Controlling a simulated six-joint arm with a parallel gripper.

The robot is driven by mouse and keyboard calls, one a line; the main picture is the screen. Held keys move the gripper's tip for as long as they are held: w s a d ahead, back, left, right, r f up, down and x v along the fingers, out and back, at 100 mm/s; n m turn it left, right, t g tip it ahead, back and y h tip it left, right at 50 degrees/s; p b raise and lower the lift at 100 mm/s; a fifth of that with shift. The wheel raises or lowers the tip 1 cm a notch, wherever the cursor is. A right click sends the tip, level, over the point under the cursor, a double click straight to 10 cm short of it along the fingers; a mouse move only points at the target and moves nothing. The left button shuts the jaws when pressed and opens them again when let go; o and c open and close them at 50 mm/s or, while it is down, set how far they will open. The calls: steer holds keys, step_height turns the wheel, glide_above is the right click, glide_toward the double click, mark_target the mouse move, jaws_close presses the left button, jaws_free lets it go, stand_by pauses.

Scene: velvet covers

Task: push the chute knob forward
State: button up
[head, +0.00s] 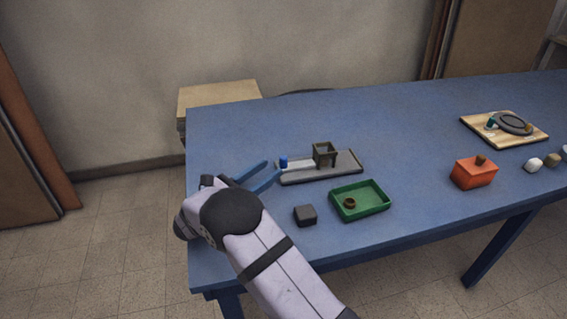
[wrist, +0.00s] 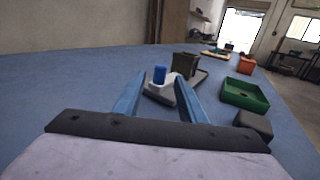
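The chute is a flat grey base (head: 342,166) with a dark olive square frame (head: 325,153) standing on it. The blue knob (head: 283,162) stands upright at the base's left end. In the wrist view the blue knob (wrist: 159,74) sits on a pale block (wrist: 160,92), with the olive frame (wrist: 186,64) behind it. My gripper (head: 272,168) is open, with its two blue fingers spread and pointing at the knob's end of the chute. In the wrist view the knob shows between the fingertips (wrist: 159,82); I cannot tell whether they touch it.
A green tray (head: 374,212) with a small brown ring (head: 350,203) lies in front of the chute, beside a dark block (head: 305,215). An orange box (head: 473,173) and a wooden board (head: 480,127) are farther right. The blue table (head: 400,120) is clear behind the chute.

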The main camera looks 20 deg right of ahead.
mark_target(281, 162)
steer(key=shift+p+x, duration=0.3)
steer(key=shift+x, duration=3.35)
steer(key=shift+s, duration=0.1)
steer(key=shift+d, duration=0.1)
jaws_close()
